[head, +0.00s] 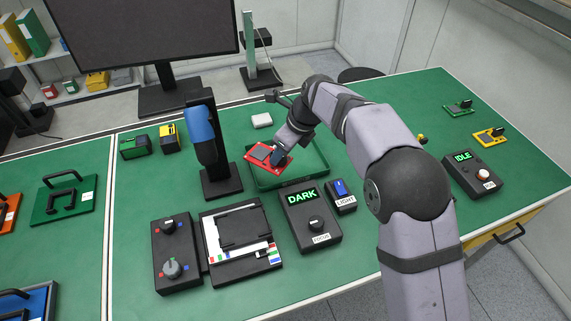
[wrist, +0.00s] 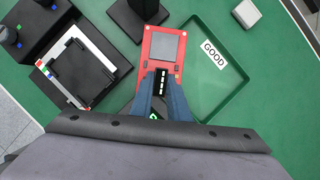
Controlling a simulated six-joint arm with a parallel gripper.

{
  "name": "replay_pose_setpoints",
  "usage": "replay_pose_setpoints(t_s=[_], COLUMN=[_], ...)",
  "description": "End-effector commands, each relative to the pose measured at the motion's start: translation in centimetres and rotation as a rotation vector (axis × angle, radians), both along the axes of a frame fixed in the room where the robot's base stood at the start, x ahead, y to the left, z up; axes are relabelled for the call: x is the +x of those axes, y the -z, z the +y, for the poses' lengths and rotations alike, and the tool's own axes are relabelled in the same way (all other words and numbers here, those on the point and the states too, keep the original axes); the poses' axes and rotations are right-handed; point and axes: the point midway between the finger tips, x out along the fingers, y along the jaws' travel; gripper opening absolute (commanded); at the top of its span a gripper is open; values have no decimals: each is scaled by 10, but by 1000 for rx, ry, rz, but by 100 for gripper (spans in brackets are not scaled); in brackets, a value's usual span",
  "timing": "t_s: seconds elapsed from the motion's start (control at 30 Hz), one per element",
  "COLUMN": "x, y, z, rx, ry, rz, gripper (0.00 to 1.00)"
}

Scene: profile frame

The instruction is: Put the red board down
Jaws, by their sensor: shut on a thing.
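My gripper (head: 279,155) is shut on the red board (head: 262,156), holding it up near the left side of a green tray. In the wrist view the red board (wrist: 164,47) has a grey square and a black block, and the blue fingers of my gripper (wrist: 161,93) close around the black block. The green tray (wrist: 233,84) carries a label reading GOOD and looks empty where it shows. In the head view the tray (head: 322,168) lies behind my arm, partly hidden. I cannot tell exactly how high the board is above the table.
A microscope-like stand (head: 204,148) is close left of the board. A black fixture (head: 240,240), a knob box (head: 173,252), a box reading DARK (head: 308,215) and a LIGHT switch (head: 341,196) stand in front. A white block (head: 262,120) lies behind.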

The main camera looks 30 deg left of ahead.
Motion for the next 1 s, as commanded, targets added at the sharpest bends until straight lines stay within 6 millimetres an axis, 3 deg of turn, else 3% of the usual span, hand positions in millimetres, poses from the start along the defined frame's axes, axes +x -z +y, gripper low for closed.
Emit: replay_pose_setpoints(t_s=[0.2,0.4,0.6,0.83,1.0], x=[52,85,101,104,103], y=[10,13,14,14,29], z=[-4,-10,-14,-15,-15], rx=[1,2,1,1,-3], ry=[321,537,645,674,672], rz=[-2,-2,1,2,4], gripper=[0,0,0,0,0])
